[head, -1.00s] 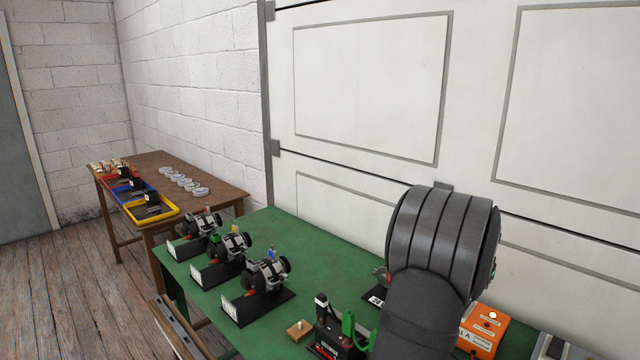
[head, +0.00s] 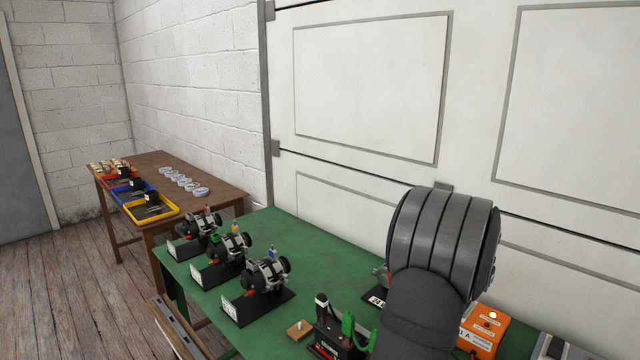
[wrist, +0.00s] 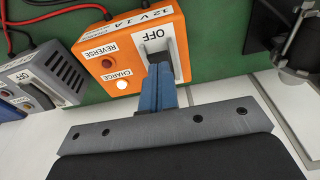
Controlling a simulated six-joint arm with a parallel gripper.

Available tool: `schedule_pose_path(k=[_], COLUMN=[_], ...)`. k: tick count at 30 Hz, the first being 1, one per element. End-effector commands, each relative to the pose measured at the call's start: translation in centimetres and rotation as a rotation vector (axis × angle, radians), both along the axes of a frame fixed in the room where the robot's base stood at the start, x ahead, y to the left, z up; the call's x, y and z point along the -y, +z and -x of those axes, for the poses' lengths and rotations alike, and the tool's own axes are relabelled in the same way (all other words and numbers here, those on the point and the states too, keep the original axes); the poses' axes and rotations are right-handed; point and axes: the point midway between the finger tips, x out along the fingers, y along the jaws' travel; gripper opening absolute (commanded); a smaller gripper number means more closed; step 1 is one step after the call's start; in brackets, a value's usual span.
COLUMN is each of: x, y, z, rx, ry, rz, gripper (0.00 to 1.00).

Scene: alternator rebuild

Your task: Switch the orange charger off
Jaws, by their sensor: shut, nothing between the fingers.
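The orange charger (wrist: 95,40) fills the upper middle of the wrist view, upside down. It is labelled 12 V 1 A, REVERSE and CHARGE. Its CHARGE lamp (wrist: 122,84) is bright and its REVERSE lamp (wrist: 107,62) is dark. A pale switch plate marked OFF (wrist: 153,36) is on its right part. My gripper (wrist: 160,72) is shut and empty, its blue fingertips over the lower part of the switch plate. They hide part of the switch, and I cannot tell whether they touch it. In the head view the charger (head: 488,330) shows right of my arm, which hides my gripper.
A grey box (wrist: 45,75) with leads stands beside the charger, and a dark cylindrical part (wrist: 298,50) is on the other side. Alternators (head: 266,274) on stands and a black battery-like box (head: 335,340) with a green clip share the green bench (head: 310,240).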

Motion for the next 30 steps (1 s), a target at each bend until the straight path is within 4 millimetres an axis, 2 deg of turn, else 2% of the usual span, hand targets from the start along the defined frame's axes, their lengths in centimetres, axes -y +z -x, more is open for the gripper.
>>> schedule_pose_path(k=[22, 30], x=[0.0, 0.0], y=[-1.2, 0.2], z=[0.0, 0.0], rx=[0.000, 0.001], ry=[0.000, 0.000], rz=[0.000, 0.001], gripper=[0.00, 0.00])
